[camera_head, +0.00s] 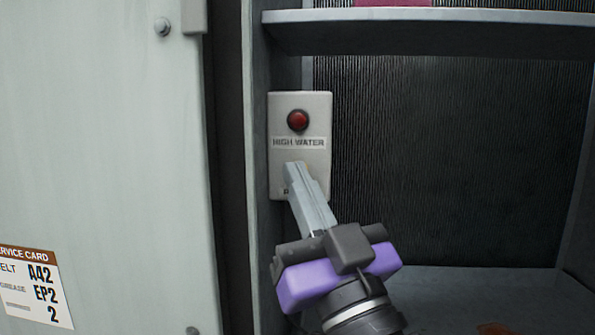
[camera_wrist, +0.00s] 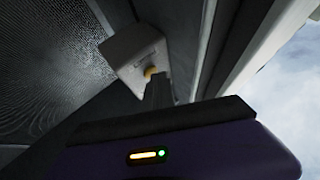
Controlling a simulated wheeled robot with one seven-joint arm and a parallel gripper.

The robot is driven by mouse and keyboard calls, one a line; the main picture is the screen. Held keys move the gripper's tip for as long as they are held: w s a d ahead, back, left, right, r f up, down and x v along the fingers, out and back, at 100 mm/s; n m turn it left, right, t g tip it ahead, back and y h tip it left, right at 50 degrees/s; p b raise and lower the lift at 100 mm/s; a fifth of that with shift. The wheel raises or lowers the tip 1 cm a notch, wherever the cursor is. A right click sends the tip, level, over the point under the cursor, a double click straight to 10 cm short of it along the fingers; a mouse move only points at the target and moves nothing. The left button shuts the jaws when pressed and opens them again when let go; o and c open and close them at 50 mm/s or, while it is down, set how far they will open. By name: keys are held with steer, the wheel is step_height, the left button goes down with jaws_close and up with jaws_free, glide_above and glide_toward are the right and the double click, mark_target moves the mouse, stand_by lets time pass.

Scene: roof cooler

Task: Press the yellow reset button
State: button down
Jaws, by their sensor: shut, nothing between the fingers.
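A pale grey control box (camera_head: 318,110) labelled HIGH WATER is fixed inside the cabinet opening, with a round red light or button (camera_head: 297,120) near its top. In the wrist view the box (camera_wrist: 127,45) shows the yellow reset button (camera_wrist: 150,73) on its face. My gripper (camera_head: 293,168) is shut and empty. Its fingertips are in front of the lower part of the box and hide the yellow button in the head view. In the wrist view the fingertips (camera_wrist: 158,80) are right at the button; I cannot tell whether they touch it.
A grey shelf (camera_head: 430,33) crosses above the box, with a dark pink item (camera_head: 393,3) on it. A dark ribbed panel (camera_head: 450,150) backs the cabinet. A pale door (camera_head: 100,150) with a service card (camera_head: 35,288) stands on the left. Space right of the box is free.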

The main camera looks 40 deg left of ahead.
steer(key=shift+s+d, duration=0.1)
steer(key=shift+s, duration=0.05)
steer(key=shift+s+d, duration=0.35)
steer(key=shift+s, duration=0.25)
steer(key=shift+s, duration=0.1)
steer(key=shift+s+d+p, duration=0.25)
steer(key=shift+s+d, duration=0.4)
steer(key=shift+s, duration=0.35)
steer(key=shift+s+d+p, duration=0.2)
steer(key=shift+s+d, duration=0.45)
steer(key=shift+s, duration=0.35)
